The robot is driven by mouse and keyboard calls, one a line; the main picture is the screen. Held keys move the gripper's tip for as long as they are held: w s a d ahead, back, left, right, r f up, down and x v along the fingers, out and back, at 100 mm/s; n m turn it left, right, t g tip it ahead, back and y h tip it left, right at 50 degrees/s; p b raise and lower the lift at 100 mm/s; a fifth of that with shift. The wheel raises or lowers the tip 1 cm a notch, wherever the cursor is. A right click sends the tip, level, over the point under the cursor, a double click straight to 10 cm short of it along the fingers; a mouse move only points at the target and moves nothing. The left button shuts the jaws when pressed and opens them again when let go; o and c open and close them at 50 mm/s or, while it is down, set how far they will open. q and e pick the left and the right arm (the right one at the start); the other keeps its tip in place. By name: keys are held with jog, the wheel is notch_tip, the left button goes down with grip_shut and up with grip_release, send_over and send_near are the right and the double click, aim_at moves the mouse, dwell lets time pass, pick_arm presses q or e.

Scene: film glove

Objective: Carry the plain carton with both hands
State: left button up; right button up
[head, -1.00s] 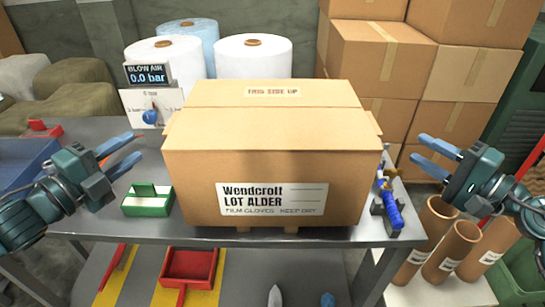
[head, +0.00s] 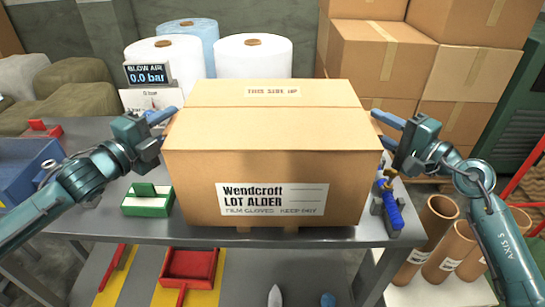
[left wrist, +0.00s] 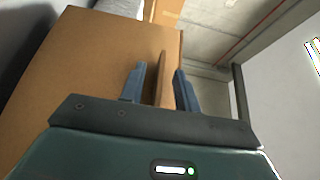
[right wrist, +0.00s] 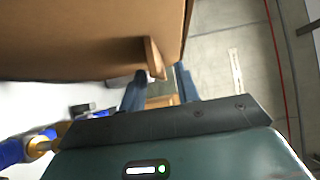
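The plain brown carton (head: 270,130) stands on the grey table, with a white label reading Wendcroft LOT ALDER on its front and "THIS SIDE UP" on top. A thin cardboard strip sticks out from each side. My left gripper (head: 168,115) is open at the left side; in the left wrist view its strip (left wrist: 165,85) stands between the parted fingers. My right gripper (head: 384,117) is open at the right side; in the right wrist view its strip (right wrist: 152,58) reaches toward the gap between the fingers. I cannot tell whether any finger touches cardboard.
The grey table (head: 120,228) also holds a green tray (head: 148,204) left of the carton and a blue tool (head: 391,207) to its right. A blow air display (head: 150,75) stands behind left. Cardboard tubes (head: 436,225) stand at the right; stacked boxes (head: 380,60) are behind.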

pick_arm(q)
jog(key=shift+w+d, duration=0.35)
jog(key=shift+w, duration=0.2)
pick_arm(e)
jog(key=shift+w+a, duration=0.4)
jog(key=shift+w, duration=0.1)
pick_arm(q)
grip_shut()
pick_arm(e)
grip_shut()
pick_arm(q)
jog(key=shift+r, duration=0.1)
